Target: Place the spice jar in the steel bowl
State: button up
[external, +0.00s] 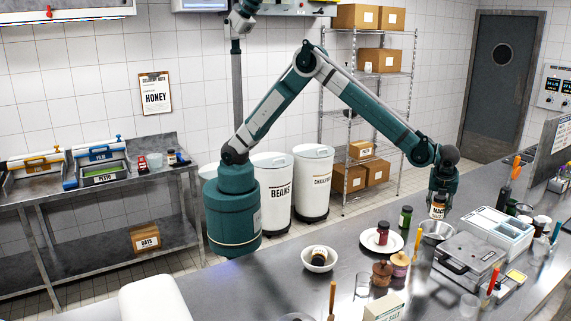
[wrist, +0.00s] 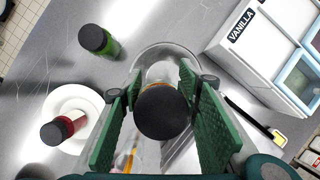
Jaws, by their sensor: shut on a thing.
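The spice jar (external: 437,211), with a pale label and a black lid, is held upright in my gripper (external: 439,200). In the wrist view its round black lid (wrist: 162,111) sits between the two green fingers, which are shut on it. The steel bowl (external: 437,238) stands on the steel counter just below the jar. In the wrist view the bowl's rim (wrist: 163,47) shows beyond the jar, and the jar and fingers hide much of the bowl. Whether the jar's base is below the rim I cannot tell.
A green jar (external: 405,217) stands left of the bowl. A white plate (external: 368,243) with a red jar (external: 382,234) is further left. A white container unit (external: 492,232) and a grey press-like appliance (external: 468,260) stand close on the right.

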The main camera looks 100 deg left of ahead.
send_near(433, 228)
jog(key=shift+s+d+f, duration=0.15)
jog(key=shift+d+f, duration=0.25)
jog(key=shift+d, duration=0.15)
jog(key=shift+s+d+f, duration=0.1)
jog(key=shift+d+f, duration=0.25)
jog(key=shift+d, duration=0.25)
jog(key=shift+f, duration=0.1)
jog(key=shift+f+p, duration=0.3)
jog(key=shift+f, duration=1.45)
jog(key=shift+f+b, duration=0.35)
jog(key=o, duration=0.7)
jog(key=shift+r, duration=0.25)
